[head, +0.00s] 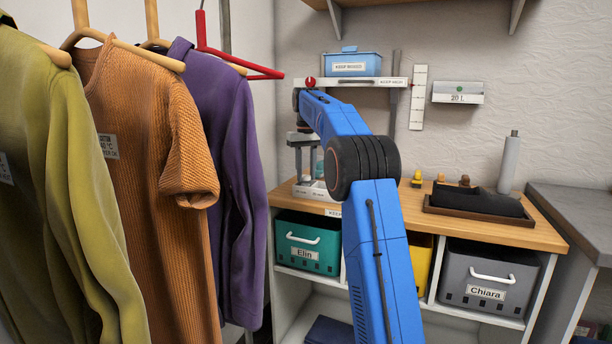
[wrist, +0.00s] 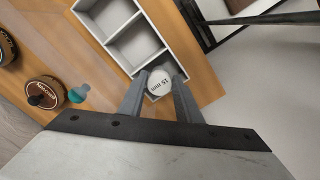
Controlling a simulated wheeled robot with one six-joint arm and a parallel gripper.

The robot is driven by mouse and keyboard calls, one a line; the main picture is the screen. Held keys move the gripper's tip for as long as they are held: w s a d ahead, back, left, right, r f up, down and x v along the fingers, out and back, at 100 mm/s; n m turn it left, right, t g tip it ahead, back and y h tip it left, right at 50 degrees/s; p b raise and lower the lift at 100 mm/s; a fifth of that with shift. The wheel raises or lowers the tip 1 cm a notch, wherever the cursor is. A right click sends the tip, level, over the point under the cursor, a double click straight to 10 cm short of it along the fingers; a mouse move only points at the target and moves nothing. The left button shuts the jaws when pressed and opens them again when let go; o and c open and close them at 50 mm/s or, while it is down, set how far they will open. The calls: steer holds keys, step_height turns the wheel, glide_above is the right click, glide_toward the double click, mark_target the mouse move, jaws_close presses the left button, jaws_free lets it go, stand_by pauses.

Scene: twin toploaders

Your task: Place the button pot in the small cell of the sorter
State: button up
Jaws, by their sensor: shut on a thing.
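The button pot (wrist: 159,82) shows in the wrist view as a pale round lid marked "15 mm". My gripper (wrist: 157,92) is shut on it, one finger on each side. The sorter (wrist: 140,13), a white divided tray, lies behind it on the wooden top. The pot is at the sorter's near end, over or in the small end cell; I cannot tell its height, and the fingers hide part of that cell. The other visible cells look empty. In the head view my gripper (head: 304,166) points down over the sorter (head: 316,191), and the pot is not clear.
In the wrist view, brown round tins (wrist: 42,92) and a teal piece (wrist: 80,93) lie left of the gripper. In the head view, a brown tray (head: 455,211) with a dark item is at right. Hanging clothes (head: 150,160) fill the left side.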

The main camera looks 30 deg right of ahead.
mark_target(306, 177)
steer(key=shift+f, duration=0.4)
steer(key=shift+f, duration=0.3)
steer(key=shift+f, duration=0.15)
steer(key=o, duration=0.8)
steer(key=shift+f, duration=0.1)
steer(key=shift+o, duration=0.2)
steer(key=shift+s+f, duration=0.1)
step_height(306, 177, up, 8)
steer(key=shift+f, duration=0.1)
steer(key=shift+r, duration=0.5)
